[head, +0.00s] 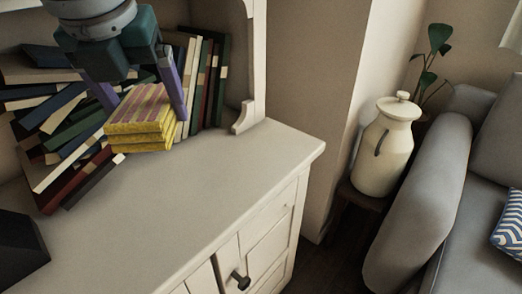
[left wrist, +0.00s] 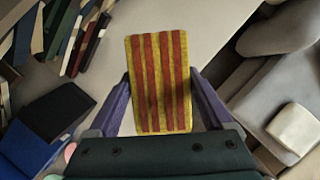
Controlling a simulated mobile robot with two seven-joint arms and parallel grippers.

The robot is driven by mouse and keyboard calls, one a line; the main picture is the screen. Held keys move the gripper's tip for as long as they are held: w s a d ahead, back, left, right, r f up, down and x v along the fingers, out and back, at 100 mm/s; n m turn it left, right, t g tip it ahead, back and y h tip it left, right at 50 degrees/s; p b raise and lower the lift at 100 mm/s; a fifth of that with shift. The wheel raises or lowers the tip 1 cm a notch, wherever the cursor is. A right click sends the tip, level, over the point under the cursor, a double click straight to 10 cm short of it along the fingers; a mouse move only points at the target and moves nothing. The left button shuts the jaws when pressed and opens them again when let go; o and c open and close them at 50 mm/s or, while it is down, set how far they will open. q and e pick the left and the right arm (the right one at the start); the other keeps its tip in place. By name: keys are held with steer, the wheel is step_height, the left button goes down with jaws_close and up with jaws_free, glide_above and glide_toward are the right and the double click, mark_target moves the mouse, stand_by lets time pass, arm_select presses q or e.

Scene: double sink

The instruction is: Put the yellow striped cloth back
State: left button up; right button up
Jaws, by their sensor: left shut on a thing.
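The yellow striped cloth (head: 142,118) is a folded stack with yellow layers and reddish stripes on top. In the head view it is at the upper left, in front of the books and over the cabinet top. My left gripper (head: 146,108) comes from above with its purple fingers on either side of the cloth, shut on it. In the left wrist view the cloth (left wrist: 158,82) lies between the two fingers (left wrist: 160,108), stripes running away from the camera. Whether the cloth touches the cabinet top is hard to tell. My right gripper is not in view.
Books (head: 62,118) lean in a slanted pile at the left, and upright books (head: 207,80) stand behind the cloth. The cabinet top (head: 215,175) is clear at the front and right. A dark box-like object (head: 18,250) shows at lower left. A cream jar (head: 383,148) and grey sofa (head: 425,190) are right.

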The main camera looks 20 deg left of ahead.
arm_select(q)
steer(key=shift+w+d+f, duration=0.1)
steer(key=shift+f, duration=0.2)
steer(key=b, duration=0.4)
glide_above(186, 214)
steer(key=s, duration=0.1)
steer(key=f, duration=1.5)
steer(key=shift+s+d, duration=0.15)
steer(key=shift+d, duration=0.1)
steer(key=shift+f+b, duration=0.4)
steer(key=shift+f, duration=1.65)
steer(key=shift+f, duration=0.1)
steer(key=o, duration=1)
steer(key=shift+c, duration=0.2)
